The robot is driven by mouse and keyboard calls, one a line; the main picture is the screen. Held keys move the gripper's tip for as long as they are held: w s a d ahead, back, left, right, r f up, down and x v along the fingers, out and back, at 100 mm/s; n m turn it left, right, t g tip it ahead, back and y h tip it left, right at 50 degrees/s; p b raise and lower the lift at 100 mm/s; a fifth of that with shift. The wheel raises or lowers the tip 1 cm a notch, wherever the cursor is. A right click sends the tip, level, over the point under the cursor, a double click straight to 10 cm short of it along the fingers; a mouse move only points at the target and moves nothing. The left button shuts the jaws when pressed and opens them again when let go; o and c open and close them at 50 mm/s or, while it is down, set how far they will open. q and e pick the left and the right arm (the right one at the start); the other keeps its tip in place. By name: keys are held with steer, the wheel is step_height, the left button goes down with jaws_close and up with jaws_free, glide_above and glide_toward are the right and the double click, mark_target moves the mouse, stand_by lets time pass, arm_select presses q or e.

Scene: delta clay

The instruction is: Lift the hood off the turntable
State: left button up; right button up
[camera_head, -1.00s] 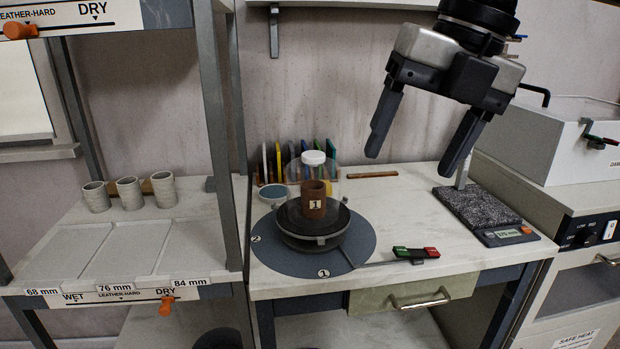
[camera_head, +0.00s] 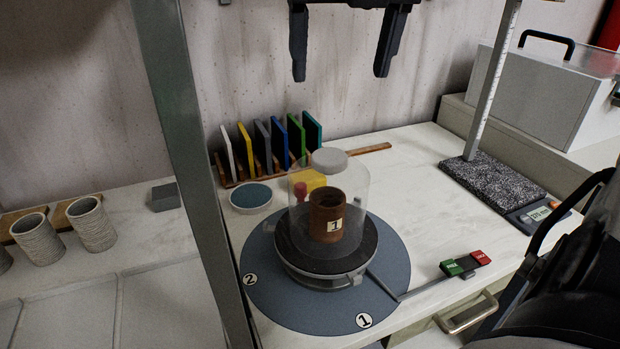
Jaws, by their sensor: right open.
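The turntable rests on a blue-grey disc (camera_head: 290,304) with marks 1 and 2. My right gripper (camera_head: 340,60) is open and empty, fingers pointing down, above and behind the hood in the picture and apart from it; its upper part is cut off by the top edge. My left gripper is not in view.
A lever with green and red blocks (camera_head: 466,263) reaches right from the turntable. Coloured tiles in a rack (camera_head: 263,147) and a blue-topped dish (camera_head: 251,196) stand behind it. A grey post (camera_head: 192,180) rises at left. A speckled slab (camera_head: 490,186) with a ruler is at right.

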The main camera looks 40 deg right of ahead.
glide_above(330, 156)
steer(key=s, duration=0.2)
steer(key=f, duration=0.7)
steer(key=shift+a+f, duration=0.4)
steer(key=shift+x, duration=2.95)
steer(key=shift+w+r, duration=0.1)
steer(key=shift+w, duration=0.1)
steer(key=c, duration=1.4)
